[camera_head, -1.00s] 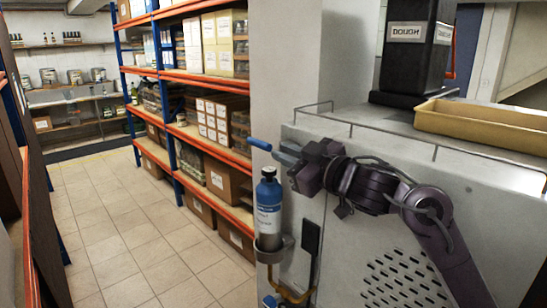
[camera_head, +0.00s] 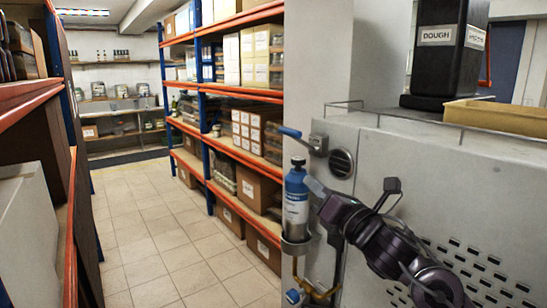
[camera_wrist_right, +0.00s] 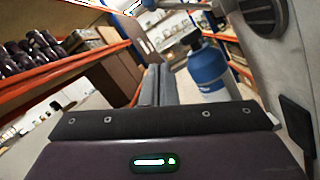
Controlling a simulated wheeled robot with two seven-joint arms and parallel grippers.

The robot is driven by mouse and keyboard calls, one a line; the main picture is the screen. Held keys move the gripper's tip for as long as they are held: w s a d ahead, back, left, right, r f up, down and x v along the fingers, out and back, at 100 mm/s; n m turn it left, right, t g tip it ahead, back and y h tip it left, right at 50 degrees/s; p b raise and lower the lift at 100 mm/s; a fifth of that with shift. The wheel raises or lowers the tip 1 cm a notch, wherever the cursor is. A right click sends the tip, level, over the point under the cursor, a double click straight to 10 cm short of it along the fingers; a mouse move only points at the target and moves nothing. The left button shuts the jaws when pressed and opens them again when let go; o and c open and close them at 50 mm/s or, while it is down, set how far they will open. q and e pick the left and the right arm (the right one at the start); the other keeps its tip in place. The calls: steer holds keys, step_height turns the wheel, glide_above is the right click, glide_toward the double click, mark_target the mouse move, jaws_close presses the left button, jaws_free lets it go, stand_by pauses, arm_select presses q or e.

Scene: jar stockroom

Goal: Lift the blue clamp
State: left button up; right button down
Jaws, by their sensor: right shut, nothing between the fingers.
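The blue clamp appears to be the blue lever (camera_head: 290,132) on a grey fitting at the upper left of the machine front, above the blue cylinder (camera_head: 297,196). My right gripper (camera_head: 314,186) is below the lever, just right of the cylinder's upper part. It is shut and empty. In the right wrist view its fingers (camera_wrist_right: 157,84) lie close together, with the cylinder (camera_wrist_right: 208,68) to their right. I cannot tell whether the fingertips touch the cylinder. The lever is not clear in the wrist view. My left gripper is not in view.
The cylinder stands in a ring holder (camera_head: 296,245) on the machine (camera_head: 450,175). A yellow tray (camera_head: 500,117) and black dough container (camera_head: 440,50) stand on top. Shelves (camera_head: 240,90) line the aisle; its tiled floor (camera_head: 170,240) is clear.

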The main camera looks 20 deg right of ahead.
mark_target(302, 140)
steer(key=w+a+r+n+p, duration=0.2)
steer(key=w+r+p, duration=0.3)
steer(key=w+p, duration=0.2)
steer(key=shift+w+r+p, duration=0.3)
steer(key=shift+w+r, duration=0.05)
steer(key=shift+w, duration=0.9)
steer(key=shift+d+r, duration=0.1)
steer(key=shift+r+m, duration=0.2)
steer(key=shift+m, duration=0.3)
